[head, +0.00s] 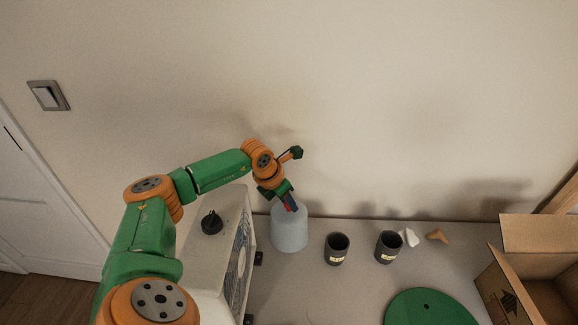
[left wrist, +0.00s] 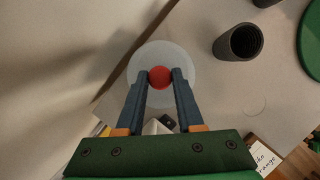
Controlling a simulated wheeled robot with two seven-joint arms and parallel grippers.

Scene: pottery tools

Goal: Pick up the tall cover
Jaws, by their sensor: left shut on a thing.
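The tall cover (head: 289,232) is a pale blue-grey cylinder at the back left of the table, beside the white box-like machine. In the left wrist view it is a round pale top (left wrist: 178,54) with a red knob (left wrist: 159,77) in the middle. My left gripper (head: 289,206) points down at its top. In the left wrist view the fingers (left wrist: 160,76) are on either side of the red knob, shut on it. The cover looks upright. I cannot tell whether its base touches the table. My right gripper is not in view.
Two dark cups (head: 337,249) (head: 389,247) stand right of the cover. A white piece (head: 409,237) and a tan piece (head: 437,235) lie beyond them. A green disc (head: 430,308) and an open cardboard box (head: 535,285) are at right. The white machine (head: 222,250) is close at left.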

